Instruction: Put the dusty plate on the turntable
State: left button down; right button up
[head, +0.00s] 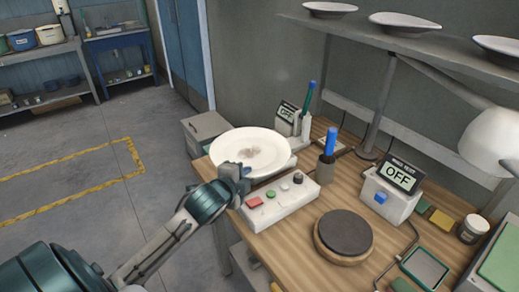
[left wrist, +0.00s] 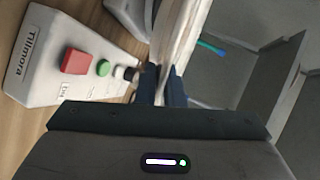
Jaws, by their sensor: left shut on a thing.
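The dusty plate (head: 262,146) is white with a brownish smudge in its middle. My left gripper (head: 240,172) is shut on its near left rim and holds it over the table's left end, behind the button box. In the left wrist view the plate (left wrist: 183,30) shows edge-on between the fingers (left wrist: 165,85). The turntable (head: 344,232) is a dark round disc on a wooden base at the table's front middle, empty, to the right of the plate. My right gripper is not in view.
A white button box (head: 282,203) with red and green buttons stands between plate and turntable. A cup with a blue-handled tool (head: 326,165) and a white device reading OFF (head: 388,195) stand behind the turntable. Several plates rest on a shelf (head: 400,40) above.

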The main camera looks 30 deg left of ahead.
aim_at(257, 146)
pick_arm(q)
jog(key=w+a+p, duration=0.1)
jog(key=w, duration=0.3)
jog(key=w+a+p, duration=0.1)
jog(key=w+a, duration=0.1)
jog(key=w, duration=0.3)
jog(key=w+a+f+p, duration=0.1)
jog(key=w+a+p, duration=0.1)
jog(key=w, duration=0.3)
jog(key=shift+w, duration=0.1)
notch_tip(257, 146, down, 3)
jog(key=shift+r+p, duration=0.2)
jog(key=shift+p, duration=0.5)
jog(key=shift+f, duration=0.5)
jog(key=c, duration=1.8)
grip_release()
jog(key=shift+f, duration=0.2)
jog(key=shift+r, duration=0.2)
